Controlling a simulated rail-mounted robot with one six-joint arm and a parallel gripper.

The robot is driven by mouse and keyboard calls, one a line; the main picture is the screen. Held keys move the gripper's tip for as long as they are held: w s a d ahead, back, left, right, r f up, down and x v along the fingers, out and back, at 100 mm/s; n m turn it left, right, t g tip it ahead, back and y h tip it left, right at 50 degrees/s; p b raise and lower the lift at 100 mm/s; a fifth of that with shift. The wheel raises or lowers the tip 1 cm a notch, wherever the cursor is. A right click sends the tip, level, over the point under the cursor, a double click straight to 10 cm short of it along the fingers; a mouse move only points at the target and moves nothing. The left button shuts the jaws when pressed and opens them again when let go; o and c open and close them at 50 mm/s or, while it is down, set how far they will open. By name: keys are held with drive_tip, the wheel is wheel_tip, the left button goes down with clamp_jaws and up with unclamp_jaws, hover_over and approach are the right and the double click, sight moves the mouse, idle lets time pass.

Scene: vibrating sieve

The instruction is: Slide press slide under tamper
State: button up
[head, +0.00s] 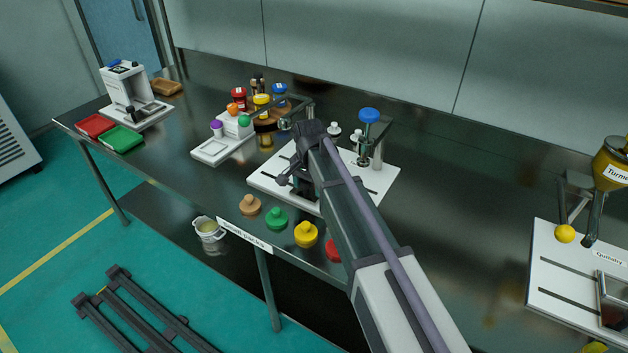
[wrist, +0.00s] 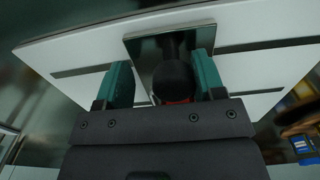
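The press has a white base board (head: 378,180) on the table, with a blue-topped tamper (head: 369,116) on a post at its back right. My gripper (head: 302,182) is over the front left part of this board and hides much of it in the head view. In the wrist view, a dark metal slide plate (wrist: 143,48) lies on the white board (wrist: 90,48), with a round black knob (wrist: 172,82) in front. My gripper's green fingers (wrist: 163,78) stand on either side of the knob. A gap shows at the left finger; the right finger is close to the knob. Something red shows below it.
Orange, green, yellow (head: 306,235) and red knobbed pieces line the table's front edge. A white scale (head: 213,150) and several coloured jars stand to the left. Another white-based station (head: 560,280) is at the far right. The table between the two stations is clear.

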drive_tip(key=shift+s+d, duration=1.1)
drive_tip(key=shift+d, duration=0.65)
drive_tip(key=shift+s+d, duration=1.1)
drive_tip(key=shift+d, duration=0.6)
drive_tip(key=shift+s+d, duration=1.1)
drive_tip(key=shift+d, duration=0.65)
drive_tip(key=o, duration=0.8)
drive_tip(key=shift+c, duration=0.2)
drive_tip(key=shift+r, duration=0.1)
wheel_tip(320, 180, up, 9)
drive_tip(key=p, duration=0.9)
